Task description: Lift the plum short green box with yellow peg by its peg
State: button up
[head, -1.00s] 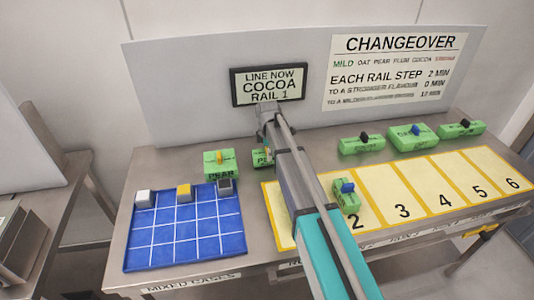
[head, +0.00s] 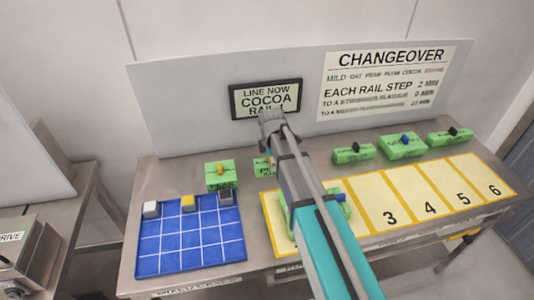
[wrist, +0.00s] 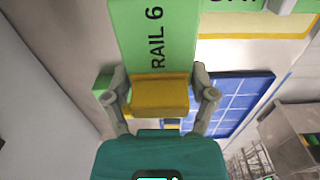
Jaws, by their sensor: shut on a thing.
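The plum short green box with yellow peg (head: 262,166) is at the back of the table, mostly hidden behind my arm in the head view; only its left end shows. In the wrist view, a green box face (wrist: 153,35) reading "RAIL 6" fills the upper middle, with its yellow peg (wrist: 160,95) in front. My gripper (wrist: 161,97) has a finger on each side of the peg and is shut on it. The fingers themselves are hidden by my arm in the head view. I cannot tell whether the box is clear of the table.
A larger green box with an orange-yellow peg (head: 220,176) stands left of it. The blue grid mat (head: 190,245) bears small cubes. Several green boxes (head: 403,146) stand back right.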

jog(key=s, duration=0.1)
jog(key=s+d+r+p, duration=0.1)
jog(key=s, duration=0.1)
jog(key=s+r, duration=0.1)
jog(key=shift+s+d, duration=0.15)
jog(key=shift+s, duration=0.1)
jog(key=shift+f, duration=0.1)
dwell(0.4)
